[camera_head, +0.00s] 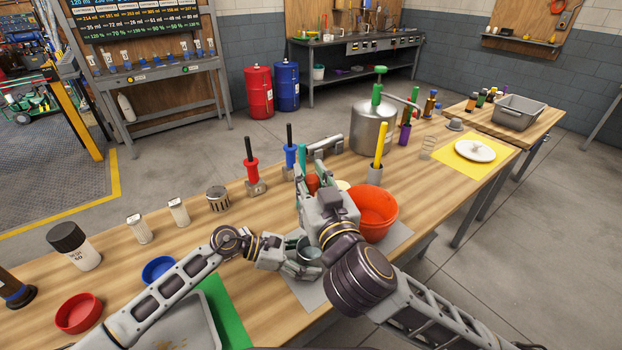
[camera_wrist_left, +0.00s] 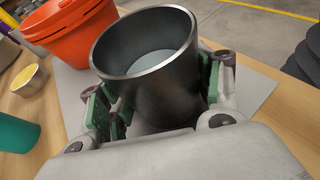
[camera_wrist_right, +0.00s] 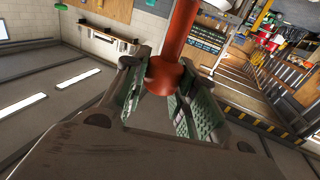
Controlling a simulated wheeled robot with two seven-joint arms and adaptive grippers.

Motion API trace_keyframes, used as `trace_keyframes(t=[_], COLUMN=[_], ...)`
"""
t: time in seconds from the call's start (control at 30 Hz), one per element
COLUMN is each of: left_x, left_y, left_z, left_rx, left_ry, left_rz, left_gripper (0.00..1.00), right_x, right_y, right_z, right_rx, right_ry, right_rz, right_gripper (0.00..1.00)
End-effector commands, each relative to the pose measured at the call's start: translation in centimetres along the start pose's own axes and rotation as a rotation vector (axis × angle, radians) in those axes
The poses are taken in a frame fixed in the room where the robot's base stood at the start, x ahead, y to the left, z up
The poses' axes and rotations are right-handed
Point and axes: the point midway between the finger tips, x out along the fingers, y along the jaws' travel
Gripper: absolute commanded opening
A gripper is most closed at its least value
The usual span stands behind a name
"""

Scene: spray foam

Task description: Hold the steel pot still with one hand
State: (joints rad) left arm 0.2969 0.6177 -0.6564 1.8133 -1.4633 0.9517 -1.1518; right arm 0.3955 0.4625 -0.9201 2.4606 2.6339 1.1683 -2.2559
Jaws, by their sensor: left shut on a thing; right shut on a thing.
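The steel pot (camera_head: 310,252) is a small open dark metal cup on the grey mat. In the left wrist view the pot (camera_wrist_left: 150,62) sits upright between green finger pads, with a pale surface visible inside. My left gripper (camera_head: 298,262) is shut around its sides; the same gripper (camera_wrist_left: 160,100) fills the left wrist view. My right gripper (camera_head: 312,176) is raised beyond the pot, shut on a red-brown thing (camera_wrist_right: 174,70) with a narrow stem and a wider rounded base. The head view shows only a little of this red thing (camera_head: 313,184) between the fingers.
An orange bucket (camera_head: 373,208) stands close to the right of the pot. A yellow-topped can (camera_wrist_left: 28,78) and green cylinder (camera_wrist_left: 18,132) are nearby. Red (camera_head: 79,312) and blue (camera_head: 160,270) bowls lie left. A large steel vessel (camera_head: 373,128) stands farther back.

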Motion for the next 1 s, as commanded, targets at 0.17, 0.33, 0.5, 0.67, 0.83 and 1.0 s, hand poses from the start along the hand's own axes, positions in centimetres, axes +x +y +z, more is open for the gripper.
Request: trace_keyframes(t=[0.17,0.33,0.5,0.67,0.83,1.0], left_x=[0.0,0.0,0.0,0.0,-0.12,-0.79], left_y=[0.0,0.0,0.0,0.0,0.0,0.02], left_z=[-0.04,-0.03,-0.02,-0.01,-0.02,-0.09], left_rx=[0.0,0.0,0.0,0.0,0.0,0.0], left_ry=[0.001,0.001,0.0,0.0,0.0,0.002], left_rz=[0.0,0.0,0.0,0.0,0.0,0.001], left_gripper=[0.25,0.8,0.89,0.89,0.89,0.89], right_x=[0.0,0.0,0.0,0.0,0.0,0.0], right_y=[-0.01,-0.01,-0.01,0.0,-0.01,0.0], right_z=[-0.03,-0.02,-0.02,-0.02,-0.02,-0.02], right_rx=[0.0,0.0,0.0,0.0,0.0,0.0], right_ry=[0.001,0.001,0.001,0.001,0.001,0.001], right_rz=[0.0,0.0,0.0,0.0,0.0,0.0], right_gripper=[0.0,0.0,0.0,0.0,0.0,0.0])
